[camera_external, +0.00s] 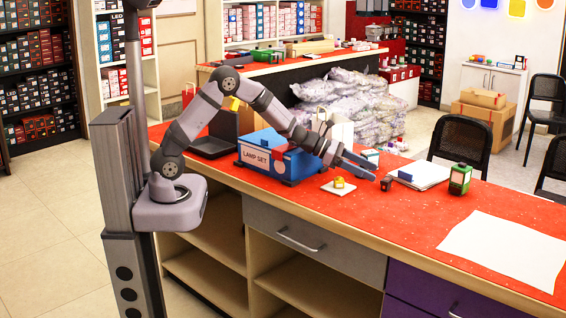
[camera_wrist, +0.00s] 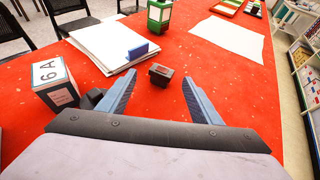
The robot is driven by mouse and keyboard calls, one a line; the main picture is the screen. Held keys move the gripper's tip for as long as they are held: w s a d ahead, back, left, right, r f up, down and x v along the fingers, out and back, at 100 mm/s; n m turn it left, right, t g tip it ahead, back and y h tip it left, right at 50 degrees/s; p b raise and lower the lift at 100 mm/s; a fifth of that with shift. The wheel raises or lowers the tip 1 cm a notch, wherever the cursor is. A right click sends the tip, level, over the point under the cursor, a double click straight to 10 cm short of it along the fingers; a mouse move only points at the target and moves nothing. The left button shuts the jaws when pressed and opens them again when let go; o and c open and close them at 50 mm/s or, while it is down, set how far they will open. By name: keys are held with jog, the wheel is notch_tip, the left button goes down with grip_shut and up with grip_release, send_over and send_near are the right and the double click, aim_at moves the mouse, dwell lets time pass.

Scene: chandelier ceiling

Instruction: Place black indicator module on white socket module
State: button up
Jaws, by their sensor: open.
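A small dark block with a reddish-brown top, apparently the black indicator module (camera_wrist: 160,74), lies on the red counter. It also shows in the external view (camera_external: 386,184). My gripper (camera_wrist: 162,88) is open and empty, its blue fingers spread either side of the line to the block, which lies just beyond the tips. In the external view my gripper (camera_external: 371,170) is low over the counter. A white box marked 6A (camera_wrist: 52,82) stands left of the fingers. A flat white plate (camera_external: 330,187) bears a small yellow piece (camera_external: 339,183). I cannot tell which is the white socket module.
A blue block (camera_wrist: 138,51) stands on white sheets (camera_wrist: 95,45) beyond the dark block. A green lantern-like object (camera_wrist: 159,16) is farther back. A blue lamp-set box (camera_external: 268,158) stands beside my arm.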

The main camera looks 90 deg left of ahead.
jog(key=shift+r, duration=0.1)
dwell(0.3)
jog(key=w+a+r+m+g+h+p, duration=0.1)
jog(key=w+r+m+g+h+p, duration=0.1)
jog(key=w+r+m+g+h, duration=0.1)
jog(key=shift+r+m+g+h, duration=0.6)
jog(key=shift+r+m+h, duration=0.6)
jog(key=shift+r+m, duration=0.35)
send_near(387, 179)
jog(key=shift+x, duration=2.5)
jog(key=shift+p+x, duration=0.65)
jog(key=shift+x, duration=1.95)
jog(key=shift+s+d, duration=0.1)
jog(key=shift+s, duration=0.05)
jog(key=c, duration=1.2)
jog(key=shift+r, duration=0.1)
